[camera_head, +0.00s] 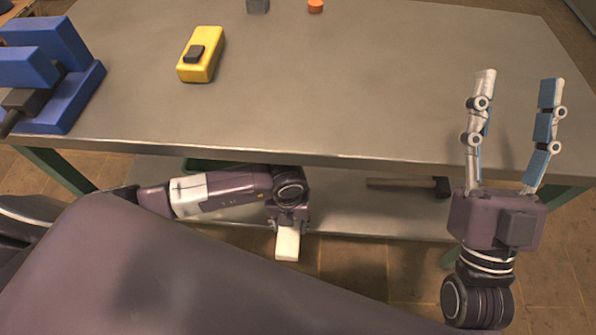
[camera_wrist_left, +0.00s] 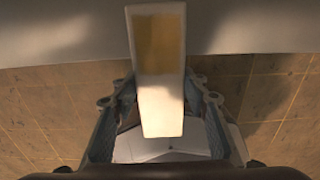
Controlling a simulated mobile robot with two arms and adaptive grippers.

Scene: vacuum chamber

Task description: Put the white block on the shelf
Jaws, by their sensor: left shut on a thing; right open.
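The white block (camera_head: 288,243) is held by my left gripper (camera_head: 288,226), low in front of the table, near the front edge of the lower shelf (camera_head: 340,215). In the left wrist view the block (camera_wrist_left: 158,75) stands out between the two fingers of the gripper (camera_wrist_left: 160,110), which is shut on it. The gripper's fingers are mostly hidden in the head view. My right gripper (camera_head: 515,130) is open and empty, with its fingers pointing up by the table's right front edge.
The grey table top (camera_head: 330,90) carries a blue vise (camera_head: 60,75), a yellow box (camera_head: 202,54) with a black top piece, an orange item (camera_head: 315,6) and a grey block (camera_head: 257,5). A hammer (camera_head: 410,185) lies on the lower shelf at right.

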